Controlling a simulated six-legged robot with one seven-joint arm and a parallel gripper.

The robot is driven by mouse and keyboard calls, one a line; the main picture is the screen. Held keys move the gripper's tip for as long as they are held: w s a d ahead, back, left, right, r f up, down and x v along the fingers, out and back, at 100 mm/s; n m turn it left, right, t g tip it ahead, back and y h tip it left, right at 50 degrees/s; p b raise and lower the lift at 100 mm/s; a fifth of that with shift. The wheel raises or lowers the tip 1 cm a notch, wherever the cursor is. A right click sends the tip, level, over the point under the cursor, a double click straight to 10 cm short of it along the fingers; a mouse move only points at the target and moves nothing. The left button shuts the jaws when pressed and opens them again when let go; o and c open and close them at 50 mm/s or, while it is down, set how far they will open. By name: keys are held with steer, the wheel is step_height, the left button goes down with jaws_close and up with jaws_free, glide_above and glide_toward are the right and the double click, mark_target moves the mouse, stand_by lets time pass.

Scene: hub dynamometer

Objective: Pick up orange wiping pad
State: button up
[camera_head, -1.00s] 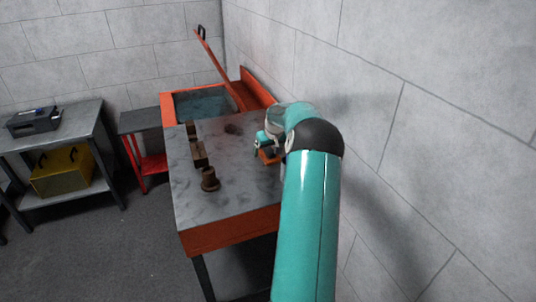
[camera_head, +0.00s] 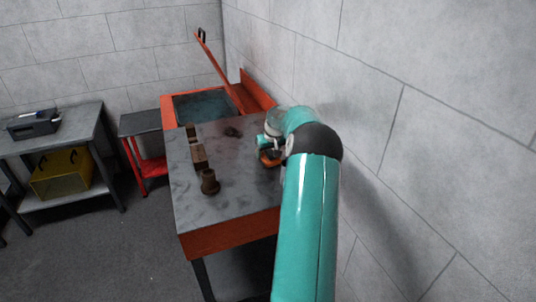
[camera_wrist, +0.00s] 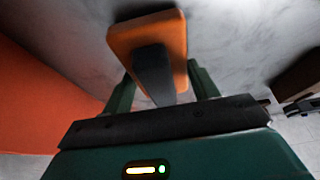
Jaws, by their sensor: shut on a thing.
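The orange wiping pad (camera_wrist: 150,40) shows in the wrist view, a flat rounded orange block with a dark grip bar along its middle. My gripper (camera_wrist: 160,85) is shut on the pad's dark bar, with one green finger on each side. In the head view the orange pad (camera_head: 270,160) shows small below my gripper (camera_head: 267,148), at the right side of the grey table top (camera_head: 225,180). My arm hides part of it there. I cannot tell whether the pad touches the table.
Brown rusty metal parts (camera_head: 209,182) stand along the table's left side. An open orange basin (camera_head: 203,107) with a raised lid is at the far end. A block wall (camera_head: 430,110) stands close on the right. A side bench (camera_head: 60,130) holds a yellow box (camera_head: 62,172) below.

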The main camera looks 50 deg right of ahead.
steer(key=r, duration=0.2)
steer(key=w+r, duration=0.1)
steer(key=shift+a+r, duration=0.25)
steer(key=shift+r, duration=0.1)
steer(key=w+a+r, duration=0.7)
steer(key=w+r, duration=0.1)
steer(key=w, duration=0.2)
steer(key=shift+a+r, duration=0.4)
steer(key=shift+w, duration=0.15)
steer(key=shift+o, duration=1.1)
steer(key=shift+c, duration=0.7)
